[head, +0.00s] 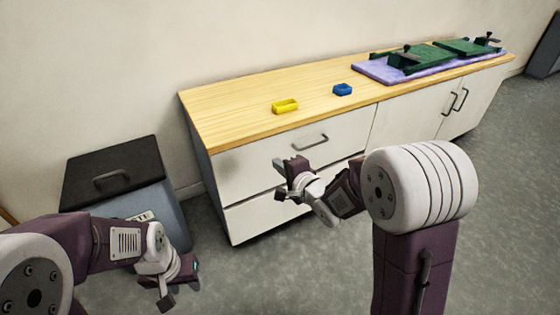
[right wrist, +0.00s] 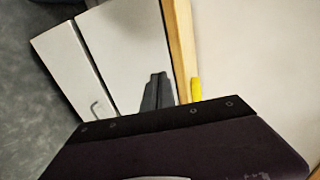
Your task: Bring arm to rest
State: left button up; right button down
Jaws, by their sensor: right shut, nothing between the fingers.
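My right gripper (head: 283,165) is raised in front of the drawers of the wooden-topped cabinet. In the right wrist view its grey fingers (right wrist: 157,92) are together with nothing between them. My left gripper (head: 194,266) hangs low at the lower left of the head view, in front of the grey bin. Its fingers are mostly hidden behind its own body, so their opening cannot be made out.
The cabinet (head: 240,106) bears a yellow tray-like block (head: 285,106), a blue block (head: 343,89) and a purple mat (head: 373,74) with green fixtures (head: 432,57). A black-lidded grey bin (head: 112,172) stands left. Grey floor (head: 330,270) is open in front.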

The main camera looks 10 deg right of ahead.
jog(key=shift+s, duration=0.1)
notch_tip(320, 180, up, 5)
jog(key=d+p, duration=0.1)
jog(key=p, duration=0.1)
jog(key=s+d+f+n+g+h, duration=0.2)
jog(key=s+d+f+g+h, duration=0.15)
jog(key=s+d+f, duration=0.25)
jog(key=s+d+f+n+g, duration=0.1)
jog(key=s+f+n+g, duration=0.2)
jog(key=s, duration=0.3)
jog(key=s+f+n+g+h, duration=0.1)
jog(key=s+f+n+g, duration=0.25)
jog(key=s, duration=0.25)
jog(key=s+d+f+n+g, duration=0.1)
jog(key=s+f+n+g, duration=0.1)
jog(key=s+f+n, duration=0.3)
notch_tip(320, 180, up, 40)
jog(key=s+p, duration=0.1)
jog(key=p, duration=3.7)
jog(key=shift+a+r+g+p, duration=0.2)
jog(key=shift+g+p, duration=0.1)
jog(key=shift+p, duration=0.1)
